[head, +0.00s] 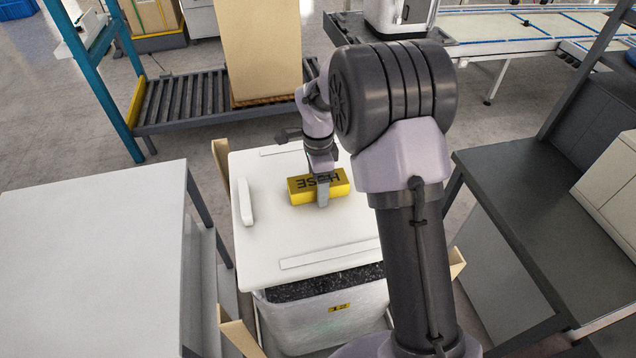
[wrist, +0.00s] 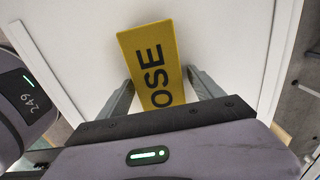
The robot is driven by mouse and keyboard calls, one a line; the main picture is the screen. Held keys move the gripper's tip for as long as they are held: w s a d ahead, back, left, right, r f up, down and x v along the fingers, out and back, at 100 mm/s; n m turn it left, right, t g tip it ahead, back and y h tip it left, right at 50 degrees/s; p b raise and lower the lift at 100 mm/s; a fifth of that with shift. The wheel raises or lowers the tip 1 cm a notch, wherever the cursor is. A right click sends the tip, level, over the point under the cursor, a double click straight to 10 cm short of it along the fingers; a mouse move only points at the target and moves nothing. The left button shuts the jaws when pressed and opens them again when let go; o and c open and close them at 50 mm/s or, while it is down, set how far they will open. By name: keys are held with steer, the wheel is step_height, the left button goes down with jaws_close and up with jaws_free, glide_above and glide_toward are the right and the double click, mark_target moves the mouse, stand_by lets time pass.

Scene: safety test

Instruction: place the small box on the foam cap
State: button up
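The small box (head: 317,187) is yellow with dark "HOSE" lettering. It is over the middle of the foam cap (head: 320,235), a white slab with raised strips along its edges, lying across a crate. I cannot tell if the box touches the cap or is just above it. My gripper (head: 321,184) points down, with one finger in front of the box and the other hidden behind it.
The crate (head: 325,315) under the cap holds dark material and has tan corner boards (head: 221,160). A white table (head: 90,250) stands at left and a dark bench (head: 520,200) at right. A tall tan carton (head: 262,45) stands on a roller conveyor (head: 185,105) behind.

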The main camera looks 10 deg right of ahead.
steer(key=s+r+n+t+p, duration=0.1)
steer(key=s+r+p, duration=0.1)
steer(key=r, duration=0.7)
steer(key=s+r+n+p, duration=0.1)
steer(key=s+r+p, duration=0.1)
steer(key=r, duration=0.7)
steer(key=s+a+r+n+t+y, duration=0.15)
steer(key=s+r+n, duration=0.35)
steer(key=s+r, duration=0.5)
steer(key=s+a+f+n+t, duration=0.1)
steer(key=s+n, duration=0.2)
steer(key=s, duration=0.4)
steer(key=s+a+f+n+t, duration=0.1)
steer(key=s+f+n+t, duration=0.1)
steer(key=s, duration=0.5)
steer(key=shift+s+a+f+n, duration=0.2)
steer(key=shift+f+n, duration=0.1)
steer(key=shift+n, duration=0.5)
step_height(320, 180, down, 8)
steer(key=b, duration=0.8)
steer(key=shift+f+b, duration=0.25)
steer(key=shift+b, duration=0.15)
steer(key=shift+y, duration=0.25)
